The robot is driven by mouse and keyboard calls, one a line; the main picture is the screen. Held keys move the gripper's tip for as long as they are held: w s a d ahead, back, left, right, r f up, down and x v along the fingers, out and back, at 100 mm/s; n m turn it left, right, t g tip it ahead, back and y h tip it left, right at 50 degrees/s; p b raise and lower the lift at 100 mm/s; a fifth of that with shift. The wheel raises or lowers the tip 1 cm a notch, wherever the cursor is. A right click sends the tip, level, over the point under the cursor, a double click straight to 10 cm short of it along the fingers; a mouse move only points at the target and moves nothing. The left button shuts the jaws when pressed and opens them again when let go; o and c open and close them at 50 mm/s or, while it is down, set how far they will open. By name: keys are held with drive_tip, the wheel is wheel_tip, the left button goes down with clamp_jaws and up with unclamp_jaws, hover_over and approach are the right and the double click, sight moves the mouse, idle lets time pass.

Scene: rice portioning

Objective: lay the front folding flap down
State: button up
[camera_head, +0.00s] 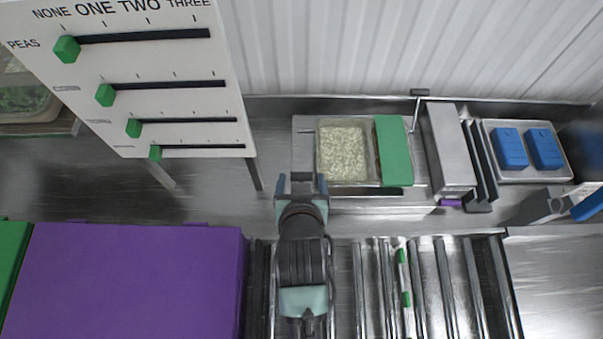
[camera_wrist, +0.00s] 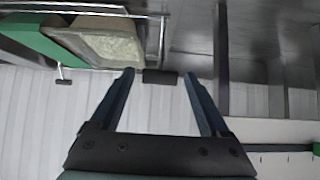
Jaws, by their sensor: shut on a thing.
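My gripper (camera_head: 300,182) is at the left front of the metal stand (camera_head: 303,157) that bears the rice tray. I cannot clearly make out the front folding flap as a separate panel in either view. The rice tray (camera_head: 341,183) stands level, full of pale grains, with a green panel (camera_head: 394,150) at its right.
A white slider board (camera_head: 170,75) stands at the upper left. A purple box (camera_head: 135,280) is at the lower left. Rollers (camera_head: 440,285) run along the front. A grey upright box (camera_head: 450,150) and a tray with two blue blocks (camera_head: 510,148) are at the right.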

drive_tip(key=shift+s+f, duration=0.35)
drive_tip(key=shift+s, duration=0.3)
drive_tip(key=shift+s+f, duration=0.35)
drive_tip(key=shift+s, duration=0.35)
drive_tip(key=shift+s+f, duration=0.35)
drive_tip(key=shift+s, duration=0.3)
drive_tip(key=shift+o, duration=1.3)
drive_tip(key=p+v, duration=0.6)
drive_tip(key=v, duration=0.1)
drive_tip(key=shift+r, duration=0.1)
